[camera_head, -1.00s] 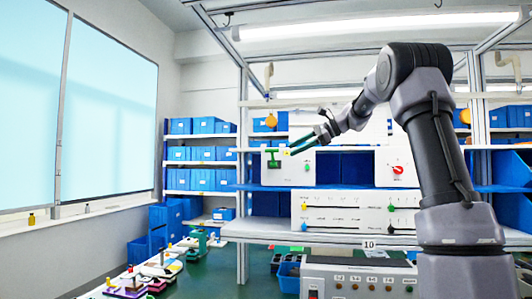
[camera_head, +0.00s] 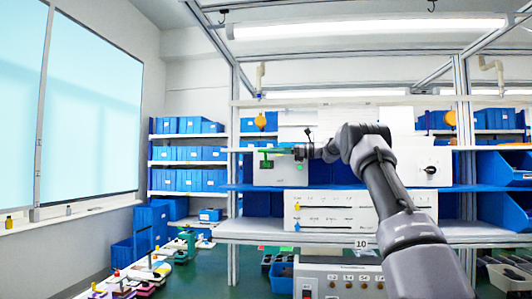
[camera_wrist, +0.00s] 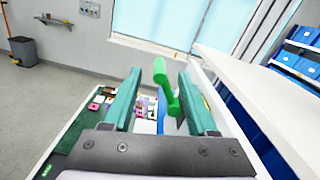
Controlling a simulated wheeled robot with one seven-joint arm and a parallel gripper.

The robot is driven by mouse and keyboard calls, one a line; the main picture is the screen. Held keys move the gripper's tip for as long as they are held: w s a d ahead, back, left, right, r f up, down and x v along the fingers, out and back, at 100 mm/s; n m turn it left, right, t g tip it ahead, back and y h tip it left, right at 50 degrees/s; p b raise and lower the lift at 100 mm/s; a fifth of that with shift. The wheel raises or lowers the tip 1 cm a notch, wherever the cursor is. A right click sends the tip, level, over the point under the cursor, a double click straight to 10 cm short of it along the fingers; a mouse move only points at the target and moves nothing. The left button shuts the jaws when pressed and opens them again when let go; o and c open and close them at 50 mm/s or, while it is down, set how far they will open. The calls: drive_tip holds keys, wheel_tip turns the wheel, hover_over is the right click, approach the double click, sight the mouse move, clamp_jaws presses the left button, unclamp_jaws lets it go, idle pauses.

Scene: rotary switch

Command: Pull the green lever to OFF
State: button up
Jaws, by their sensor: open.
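The green lever (camera_head: 266,160) sticks out from the left part of a white box (camera_head: 283,174) on the shelf. My gripper (camera_head: 276,151) is beside the lever's upper part, reaching in from the right. In the wrist view, the bright green lever (camera_wrist: 166,92) stands between the two teal fingers of my gripper (camera_wrist: 158,85), which are apart. A gap shows on each side of it, and the right finger is the nearer one. The lever's base and any OFF marking cannot be made out.
A white panel (camera_head: 330,218) with small knobs lies below the blue shelf. A black knob (camera_head: 430,170) is on another white box to the right. Blue bins (camera_head: 190,154) fill shelves behind. A row of small items (camera_head: 150,268) stands at the lower left.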

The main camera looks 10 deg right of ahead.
sight(266, 150)
drive_tip(key=shift+x, duration=1.95)
clamp_jaws()
